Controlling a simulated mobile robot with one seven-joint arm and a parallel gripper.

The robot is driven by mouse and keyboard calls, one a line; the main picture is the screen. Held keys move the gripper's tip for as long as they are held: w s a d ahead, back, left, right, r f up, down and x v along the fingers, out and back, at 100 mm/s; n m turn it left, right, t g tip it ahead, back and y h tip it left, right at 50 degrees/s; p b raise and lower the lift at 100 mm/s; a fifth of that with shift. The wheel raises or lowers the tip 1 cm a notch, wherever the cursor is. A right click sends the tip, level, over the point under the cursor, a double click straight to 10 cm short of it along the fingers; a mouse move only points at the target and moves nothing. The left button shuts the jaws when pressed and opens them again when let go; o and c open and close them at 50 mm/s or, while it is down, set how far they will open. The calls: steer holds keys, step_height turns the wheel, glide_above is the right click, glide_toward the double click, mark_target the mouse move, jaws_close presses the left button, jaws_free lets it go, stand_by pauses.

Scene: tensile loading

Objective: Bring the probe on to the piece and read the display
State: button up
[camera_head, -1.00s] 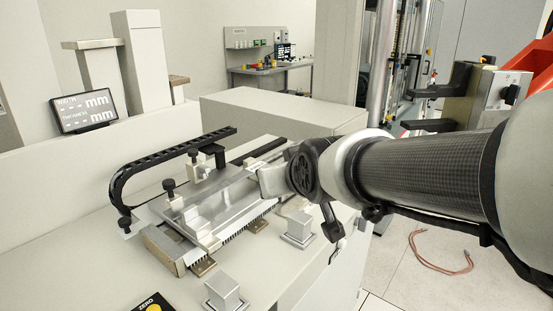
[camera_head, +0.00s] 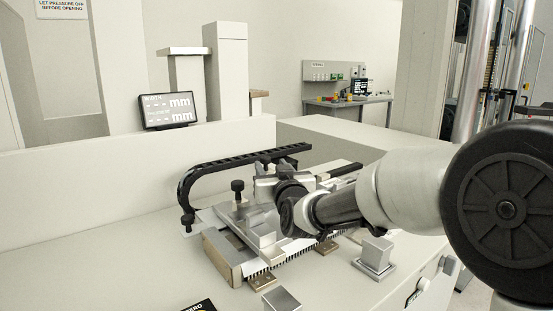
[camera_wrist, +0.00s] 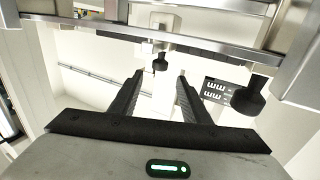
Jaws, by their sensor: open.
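The display (camera_head: 170,109) stands on the ledge at the back. It shows a width and a thickness line, each with dashes before "mm". In the wrist view the display (camera_wrist: 216,91) appears upside down. The measuring fixture (camera_head: 222,258) lies on the bench with metal plates, a toothed edge and black knobs (camera_head: 237,187). I cannot tell the probe or the piece apart for sure among its metal parts.
A black cable chain (camera_head: 235,158) arches along the fixture's back. A metal block (camera_head: 375,256) stands on the bench to its right, another (camera_head: 282,300) in front. A button marked "ZERO" (camera_head: 200,306) is at the front edge. The bench's left part is clear.

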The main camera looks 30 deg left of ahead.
mark_target(267, 159)
steer(key=x, duration=0.8)
steer(key=shift+w+a, duration=0.1)
steer(key=shift+w, duration=0.1)
